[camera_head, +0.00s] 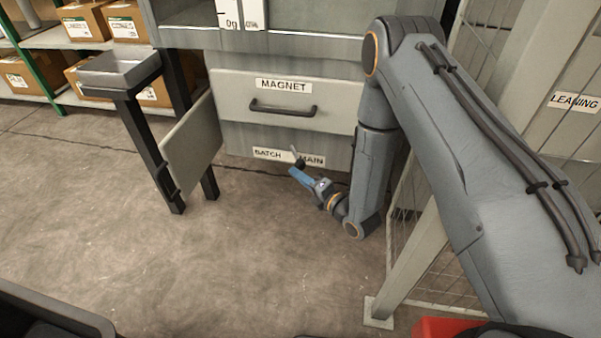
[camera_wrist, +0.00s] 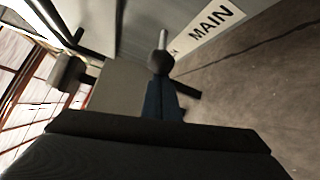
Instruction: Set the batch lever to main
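The batch lever (camera_head: 299,160) is a light rod with a dark knob, low on the cabinet front. It stands between the words BATCH and MAIN on the label strip (camera_head: 265,154), leaning up and to the left. My gripper (camera_head: 293,171) has blue fingers and points up at the lever from just below it. In the wrist view the lever's dark knob (camera_wrist: 160,62) and pale rod show right beyond the fingertips (camera_wrist: 160,82). The fingers look together as one narrow blue wedge. I cannot tell whether they touch the knob.
A drawer marked MAGNET (camera_head: 340,108) with a dark handle sits above the lever. A dark-legged stand with a grey tray (camera_head: 118,68) and a hanging panel (camera_head: 192,145) is at left. A mesh fence (camera_head: 440,270) is at right. The floor in front is clear.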

